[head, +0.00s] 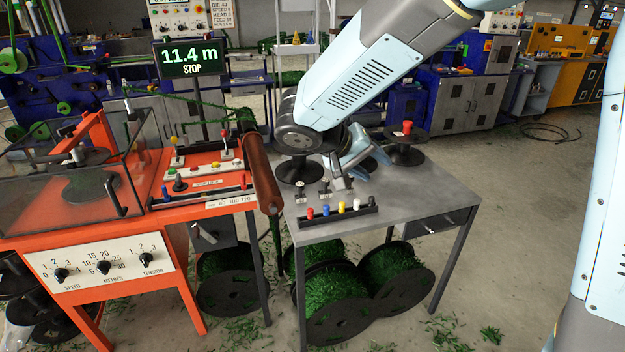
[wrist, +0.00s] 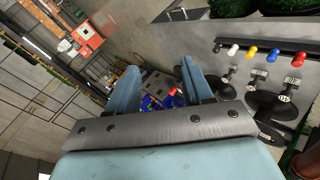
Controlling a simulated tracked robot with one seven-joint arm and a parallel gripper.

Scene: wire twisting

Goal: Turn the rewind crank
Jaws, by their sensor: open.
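No part is clearly marked as the rewind crank. The orange machine (head: 95,225) at the left has an orange lever arm (head: 82,135) inside its clear guard box. A dark handle (head: 207,234) shows on a grey box under the machine's right side. Which of these is the crank, I cannot tell. My gripper (head: 348,172) is over the grey table, right of the orange machine and well apart from both handles. In the wrist view my gripper (wrist: 160,84) has its two blue fingers spread, with nothing held between them.
The grey table (head: 420,185) carries a rack (head: 337,215) of coloured caps and black spools, one (head: 404,152) with a red top. A brown roller (head: 262,170) stands between table and machine. Green-wound reels (head: 335,292) lie below. A display (head: 190,58) reads 11.4 m, STOP.

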